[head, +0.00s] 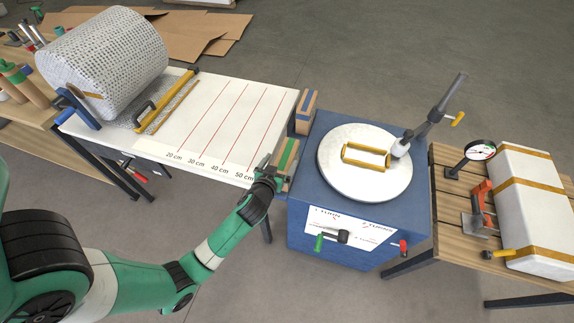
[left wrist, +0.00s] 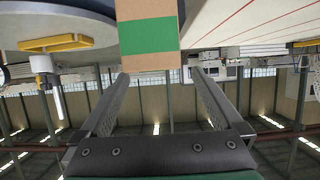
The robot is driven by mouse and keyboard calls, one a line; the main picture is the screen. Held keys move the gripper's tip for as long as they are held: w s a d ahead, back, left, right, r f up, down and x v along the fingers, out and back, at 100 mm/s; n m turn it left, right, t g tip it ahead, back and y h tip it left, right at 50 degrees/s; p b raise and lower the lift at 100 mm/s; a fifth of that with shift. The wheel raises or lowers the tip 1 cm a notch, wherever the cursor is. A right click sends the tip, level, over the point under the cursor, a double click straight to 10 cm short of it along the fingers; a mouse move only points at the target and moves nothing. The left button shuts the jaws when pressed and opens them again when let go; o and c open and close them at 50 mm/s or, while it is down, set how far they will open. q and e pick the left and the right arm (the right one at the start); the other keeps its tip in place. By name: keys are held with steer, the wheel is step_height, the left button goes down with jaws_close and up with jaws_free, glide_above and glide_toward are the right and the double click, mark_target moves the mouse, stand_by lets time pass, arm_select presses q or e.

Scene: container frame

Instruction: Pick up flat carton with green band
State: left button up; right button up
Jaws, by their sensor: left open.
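The flat carton with the green band (head: 288,154) is brown cardboard and sits at the right end of the white measuring table, beside the blue turntable cabinet. My left gripper (head: 268,171) is at its near end. In the left wrist view, the carton (left wrist: 148,35) lies straight ahead, with its near edge about level with the fingertips. The left gripper (left wrist: 160,73) is open, one finger toward each side of the carton, and nothing shows gripped. My right gripper is not in view.
A similar carton with a blue band (head: 304,112) stands just behind. The blue cabinet (head: 345,215) with its round turntable (head: 340,178) is close on the right. A large wrapped roll (head: 105,62) lies on the table's left end. The lined tabletop (head: 215,115) is clear.

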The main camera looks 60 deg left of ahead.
mark_target(285, 157)
arm_select(q)
steer(key=x, duration=0.3)
steer(key=b+x, duration=0.1)
steer(key=x, duration=0.2)
steer(key=shift+w+d+b, duration=0.15)
steer(key=shift+d+b, duration=0.1)
steer(key=shift+b, duration=0.05)
steer(key=shift+r, duration=0.1)
jaws_close()
